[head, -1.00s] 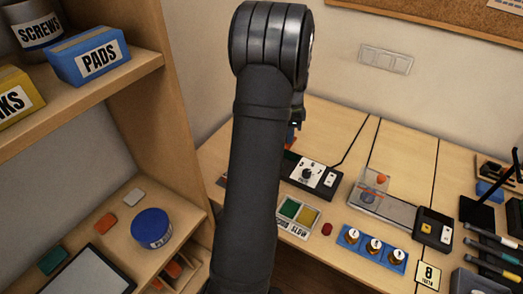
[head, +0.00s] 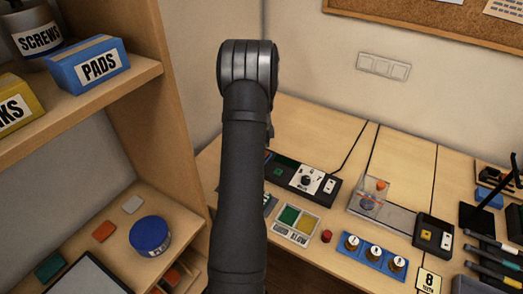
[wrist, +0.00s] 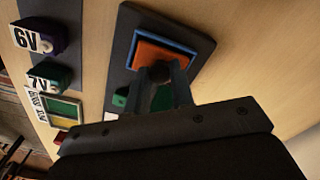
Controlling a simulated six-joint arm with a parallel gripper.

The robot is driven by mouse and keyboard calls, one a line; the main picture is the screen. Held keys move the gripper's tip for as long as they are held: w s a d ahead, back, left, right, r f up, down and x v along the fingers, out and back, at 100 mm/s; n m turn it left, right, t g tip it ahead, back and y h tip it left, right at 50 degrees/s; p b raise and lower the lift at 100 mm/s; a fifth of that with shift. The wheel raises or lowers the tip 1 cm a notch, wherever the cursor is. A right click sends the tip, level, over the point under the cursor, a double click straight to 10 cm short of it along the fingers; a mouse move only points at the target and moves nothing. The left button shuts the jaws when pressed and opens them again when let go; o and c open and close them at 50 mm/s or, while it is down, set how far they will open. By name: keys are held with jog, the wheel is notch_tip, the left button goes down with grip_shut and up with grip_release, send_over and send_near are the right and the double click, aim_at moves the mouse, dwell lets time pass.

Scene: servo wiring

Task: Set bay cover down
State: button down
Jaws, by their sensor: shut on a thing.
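In the wrist view my gripper (wrist: 162,88) is shut on a dark round knob between its fingers. Just beyond the fingertips is an orange plate (wrist: 165,54) with blue edging, which looks like the bay cover. It lies over or just above a dark panel (wrist: 122,48); I cannot tell whether it touches. In the head view my arm hides the gripper and the cover.
In the head view a black unit (head: 282,172) with a dial stands right of my arm. A green and yellow tray (head: 290,219), a red button (head: 326,236) and a blue rack (head: 375,252) are nearer. A clear box (head: 371,194) stands further right.

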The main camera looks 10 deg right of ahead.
jog(key=shift+f, duration=0.4)
jog(key=shift+f, duration=0.2)
jog(key=c, duration=1.3)
grip_release()
jog(key=shift+o, duration=0.2)
jog(key=shift+r, duration=0.1)
notch_tip(320, 180, up, 12)
jog(key=shift+r, duration=0.1)
